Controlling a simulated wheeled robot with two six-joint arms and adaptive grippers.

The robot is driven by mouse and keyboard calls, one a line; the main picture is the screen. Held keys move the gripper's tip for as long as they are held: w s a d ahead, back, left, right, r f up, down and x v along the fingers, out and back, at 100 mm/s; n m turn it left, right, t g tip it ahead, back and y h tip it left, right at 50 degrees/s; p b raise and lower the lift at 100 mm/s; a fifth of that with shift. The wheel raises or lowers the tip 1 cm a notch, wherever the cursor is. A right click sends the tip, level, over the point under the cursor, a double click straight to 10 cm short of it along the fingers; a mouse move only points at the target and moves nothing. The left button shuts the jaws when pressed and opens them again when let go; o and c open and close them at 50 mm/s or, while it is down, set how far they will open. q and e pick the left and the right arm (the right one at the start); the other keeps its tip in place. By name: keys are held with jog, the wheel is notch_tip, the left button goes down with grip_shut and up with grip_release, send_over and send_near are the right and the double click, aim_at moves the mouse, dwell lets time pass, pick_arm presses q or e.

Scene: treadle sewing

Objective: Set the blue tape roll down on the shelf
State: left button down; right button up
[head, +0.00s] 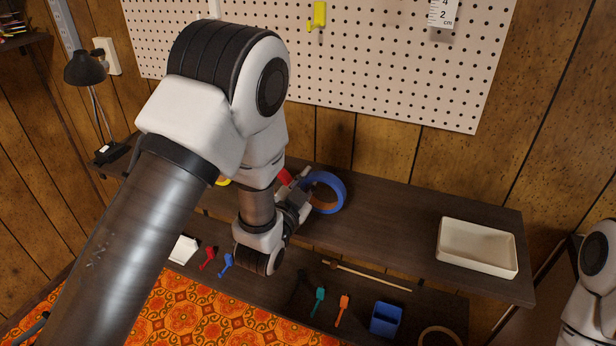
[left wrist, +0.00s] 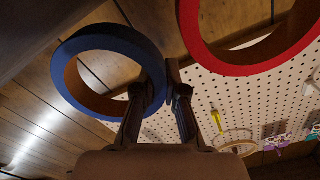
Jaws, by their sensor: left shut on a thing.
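The blue tape roll (head: 342,192) is at the tip of my left gripper (head: 303,186), over the dark wooden shelf (head: 390,232). The left wrist view shows my left gripper (left wrist: 164,82) shut on the rim of the blue tape roll (left wrist: 72,48), with its brown inner core showing. From the head view I cannot tell whether the roll touches the shelf. My left arm hides part of the shelf. Part of my right arm shows at the right edge, but its gripper is out of view.
A red tape roll (left wrist: 222,62) is close to the blue one; a bit of it shows in the head view (head: 286,176). A cream tray (head: 477,262) stands on the shelf's right end. The shelf between is clear. A black lamp (head: 86,68) stands left; a pegboard (head: 390,70) hangs behind.

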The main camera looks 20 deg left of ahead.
pick_arm(q)
jog(key=shift+f, duration=0.1)
jog(key=shift+f+b, duration=0.3)
jog(key=shift+f, duration=0.1)
jog(key=c, duration=1.2)
grip_release()
jog(key=s, duration=0.7)
jog(key=shift+s+a, duration=0.1)
jog(key=shift+s, duration=0.2)
